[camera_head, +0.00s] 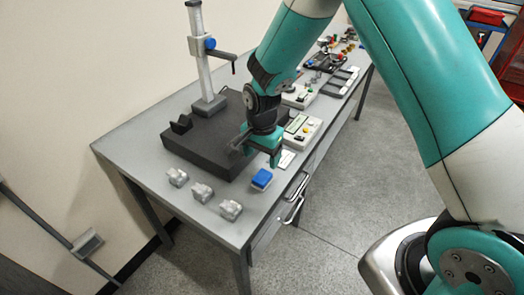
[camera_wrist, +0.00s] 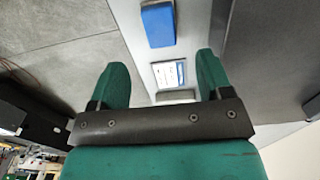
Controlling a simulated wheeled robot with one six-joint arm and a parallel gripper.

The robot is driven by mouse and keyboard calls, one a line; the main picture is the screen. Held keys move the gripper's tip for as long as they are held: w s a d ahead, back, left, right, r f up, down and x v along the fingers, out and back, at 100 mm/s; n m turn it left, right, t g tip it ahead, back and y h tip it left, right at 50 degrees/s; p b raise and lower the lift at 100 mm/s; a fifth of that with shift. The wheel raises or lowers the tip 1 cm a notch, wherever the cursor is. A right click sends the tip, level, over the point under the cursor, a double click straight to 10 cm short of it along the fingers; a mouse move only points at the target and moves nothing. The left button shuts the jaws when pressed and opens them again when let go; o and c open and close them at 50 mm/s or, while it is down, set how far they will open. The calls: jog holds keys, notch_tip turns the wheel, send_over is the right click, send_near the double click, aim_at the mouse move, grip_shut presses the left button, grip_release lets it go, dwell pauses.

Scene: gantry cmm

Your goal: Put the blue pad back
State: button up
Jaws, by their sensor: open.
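The blue pad (camera_head: 262,178) lies near the front edge of the grey table (camera_head: 150,135), with a pale part showing below its blue top. In the wrist view the blue pad (camera_wrist: 158,25) is beyond my fingertips, at the top. My gripper (camera_head: 262,155) is above the table, just behind the pad in the head view, pointing down. Its two green fingers (camera_wrist: 165,78) are apart, with nothing held between them. A white label card (camera_head: 286,159) lies beside the pad; it shows between the fingers in the wrist view (camera_wrist: 170,74).
A dark slab (camera_head: 200,145) with an upright stand (camera_head: 199,50) is behind my gripper. Several grey metal blocks (camera_head: 203,192) stand in a row at the near end. White control boxes (camera_head: 300,130) and trays are farther along the table. Drawer handles (camera_head: 296,198) stick out at the front.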

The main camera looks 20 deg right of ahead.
jog(key=s+a+r+n+y, duration=0.25)
jog(key=s+r+n, duration=0.65)
jog(key=r, duration=0.7)
jog(key=s+a+r+n+y, duration=0.1)
jog(key=s+r+n, duration=0.2)
jog(key=s, duration=0.5)
jog(key=s+a+r+n, duration=0.1)
jog(key=s+r+n, duration=0.2)
jog(key=s+n, duration=0.3)
jog(key=shift+s+r+y, duration=0.25)
jog(key=shift+s+y, duration=0.1)
jog(key=shift+s, duration=0.5)
jog(key=shift+d, duration=0.1)
